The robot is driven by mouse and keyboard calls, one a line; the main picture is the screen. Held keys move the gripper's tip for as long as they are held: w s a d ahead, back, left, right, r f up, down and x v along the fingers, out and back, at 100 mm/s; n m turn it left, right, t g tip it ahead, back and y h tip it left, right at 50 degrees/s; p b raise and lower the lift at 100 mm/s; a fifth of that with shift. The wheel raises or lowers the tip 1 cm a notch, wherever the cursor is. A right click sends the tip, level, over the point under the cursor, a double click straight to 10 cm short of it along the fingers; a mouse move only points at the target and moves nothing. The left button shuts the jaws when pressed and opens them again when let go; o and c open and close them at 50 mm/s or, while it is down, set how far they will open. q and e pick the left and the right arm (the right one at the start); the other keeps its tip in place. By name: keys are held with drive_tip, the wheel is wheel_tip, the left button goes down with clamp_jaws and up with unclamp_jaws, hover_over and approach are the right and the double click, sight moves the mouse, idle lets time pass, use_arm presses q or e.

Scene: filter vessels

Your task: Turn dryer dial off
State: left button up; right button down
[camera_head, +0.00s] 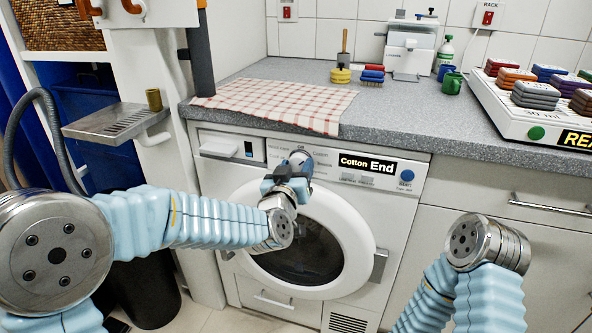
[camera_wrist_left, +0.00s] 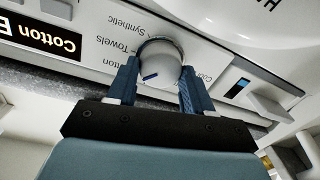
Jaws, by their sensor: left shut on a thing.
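The dryer (camera_head: 212,170) is a white front-loader under the counter. Its display (camera_head: 368,164) reads "Cotton End". The round pale dial (camera_head: 301,157) is on its panel, left of the display. In the left wrist view the dial (camera_wrist_left: 160,62) shows a short blue mark, with labels such as "Towels" and "Synthetic" around it. The setting under the mark is hard to tell. My left gripper (camera_head: 294,172) is shut on the dial, with one blue finger on each side in the left wrist view (camera_wrist_left: 158,80). My right gripper is out of view.
The round dryer door (camera_head: 357,232) is below my left gripper. A checked cloth (camera_head: 275,103) lies on the grey counter above. A white tray of stacked colored blocks (camera_head: 548,132) stands at the right. A metal drip tray (camera_head: 118,122) juts out at the left.

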use_arm(q)
drive_tip(key=shift+f+n+b, duration=0.2)
drive_tip(key=shift+n+b, duration=0.3)
drive_tip(key=shift+b, duration=0.2)
drive_tip(key=n+b, duration=0.3)
drive_tip(key=shift+a+b, duration=0.1)
drive_tip(key=shift+b, duration=0.2)
drive_tip(key=n+b, duration=0.2)
drive_tip(key=shift+n, duration=0.4)
drive_tip(key=shift+r+n+b, duration=0.15)
drive_tip(key=shift+n+b, duration=0.45)
drive_tip(key=shift+n, duration=0.1)
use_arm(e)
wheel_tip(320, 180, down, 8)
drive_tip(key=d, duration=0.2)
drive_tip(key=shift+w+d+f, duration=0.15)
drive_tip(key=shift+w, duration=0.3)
use_arm(q)
drive_tip(key=shift+g, duration=0.3)
drive_tip(key=o, duration=1)
drive_tip(key=shift+o, duration=0.2)
